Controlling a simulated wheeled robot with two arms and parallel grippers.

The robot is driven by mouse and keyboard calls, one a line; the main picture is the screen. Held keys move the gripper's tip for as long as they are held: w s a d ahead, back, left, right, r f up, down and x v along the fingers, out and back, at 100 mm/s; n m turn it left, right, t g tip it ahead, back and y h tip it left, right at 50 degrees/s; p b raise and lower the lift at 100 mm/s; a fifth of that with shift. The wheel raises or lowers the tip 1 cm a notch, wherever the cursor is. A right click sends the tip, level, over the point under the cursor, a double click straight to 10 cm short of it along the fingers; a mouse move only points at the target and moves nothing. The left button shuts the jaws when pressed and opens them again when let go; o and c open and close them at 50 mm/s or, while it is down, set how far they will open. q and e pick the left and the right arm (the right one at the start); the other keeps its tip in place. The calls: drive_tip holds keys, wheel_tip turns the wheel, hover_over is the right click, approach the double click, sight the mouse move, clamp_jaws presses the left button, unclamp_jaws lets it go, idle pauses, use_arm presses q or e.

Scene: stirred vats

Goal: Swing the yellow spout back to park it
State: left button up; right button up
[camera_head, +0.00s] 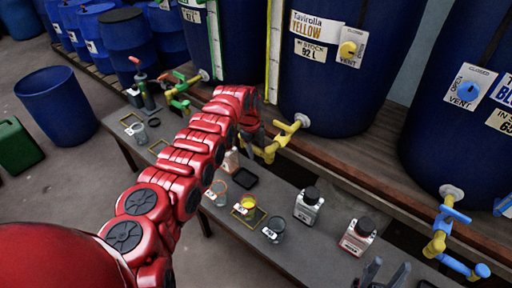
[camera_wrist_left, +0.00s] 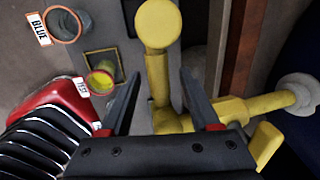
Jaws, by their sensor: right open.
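The yellow spout (camera_head: 268,153) hangs from the yellow valve (camera_head: 290,130) on the yellow vat (camera_head: 335,75). In the left wrist view the spout (camera_wrist_left: 157,75) runs between the two fingers of my left gripper (camera_wrist_left: 160,76). Those fingers are apart, one on each side of it, with a gap showing on both sides. My right gripper (camera_head: 385,273) is open and empty at the bottom edge, over the table.
A blue spout (camera_head: 455,265) hangs at right. A blue bin (camera_head: 58,105) stands on the floor at left.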

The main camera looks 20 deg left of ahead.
use_arm(q)
drive_tip(key=s+a+r, duration=0.1)
drive_tip(key=s+r, duration=0.2)
drive_tip(key=r, duration=1.4)
drive_tip(key=shift+s+a, duration=0.1)
